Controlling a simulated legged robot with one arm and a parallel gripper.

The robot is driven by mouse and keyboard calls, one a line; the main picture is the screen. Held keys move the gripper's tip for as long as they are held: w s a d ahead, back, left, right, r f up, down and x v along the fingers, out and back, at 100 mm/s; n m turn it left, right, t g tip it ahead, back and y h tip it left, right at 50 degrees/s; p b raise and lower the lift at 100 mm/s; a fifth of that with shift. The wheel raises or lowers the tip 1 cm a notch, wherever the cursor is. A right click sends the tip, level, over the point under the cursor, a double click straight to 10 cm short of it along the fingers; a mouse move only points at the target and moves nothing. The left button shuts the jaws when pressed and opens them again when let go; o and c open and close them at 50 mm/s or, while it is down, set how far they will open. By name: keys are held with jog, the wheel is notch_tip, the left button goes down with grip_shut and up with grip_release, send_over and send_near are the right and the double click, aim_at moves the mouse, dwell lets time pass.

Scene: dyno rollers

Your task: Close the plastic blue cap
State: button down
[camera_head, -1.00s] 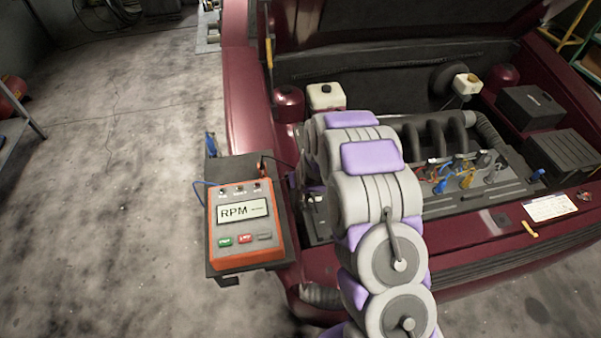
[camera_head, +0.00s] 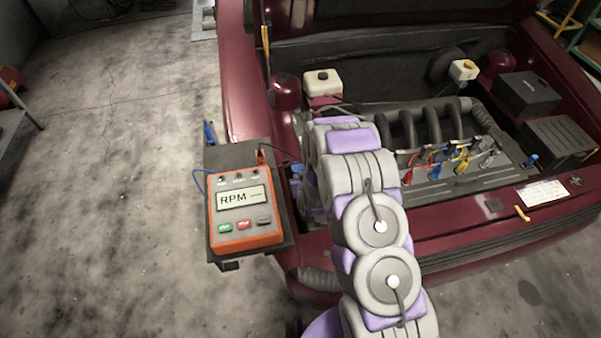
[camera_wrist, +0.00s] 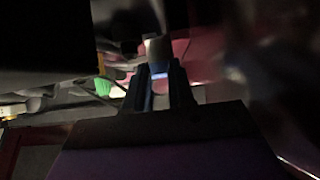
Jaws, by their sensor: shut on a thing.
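In the dark wrist view, my gripper (camera_wrist: 160,88) reaches forward with its two dark fingers close together. Between the fingertips is a small piece with a bright blue band (camera_wrist: 159,75) and a pale, rounded top; it looks like the blue cap, though the view is dim and blurred. In the head view my gripper is hidden behind my own arm, low at the left side of the engine bay. A small blue patch (camera_head: 297,170) shows just left of my arm there; I cannot tell whether it is the cap.
The orange RPM meter (camera_head: 244,213) sits on a dark stand left of the car's red front edge (camera_head: 470,240). A white reservoir (camera_head: 323,84) stands behind my arm. Coloured leads (camera_head: 440,163) and a black battery box (camera_head: 527,95) are to the right.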

jog(key=shift+s+d+f, duration=0.15)
jog(key=shift+s+f, duration=0.4)
jog(key=shift+f, duration=0.6)
jog(key=c, duration=1.8)
grip_release()
jog(key=shift+w+f, duration=0.15)
jog(key=shift+w, duration=0.2)
jog(key=o, duration=0.4)
jog(key=shift+w+a+r, duration=0.15)
jog(key=shift+a+r, duration=0.1)
jog(key=shift+r, duration=0.05)
jog(key=o, duration=0.4)
jog(key=shift+d+r, duration=0.1)
jog(key=shift+d, duration=0.05)
jog(key=shift+o, duration=0.2)
jog(key=shift+r, duration=0.1)
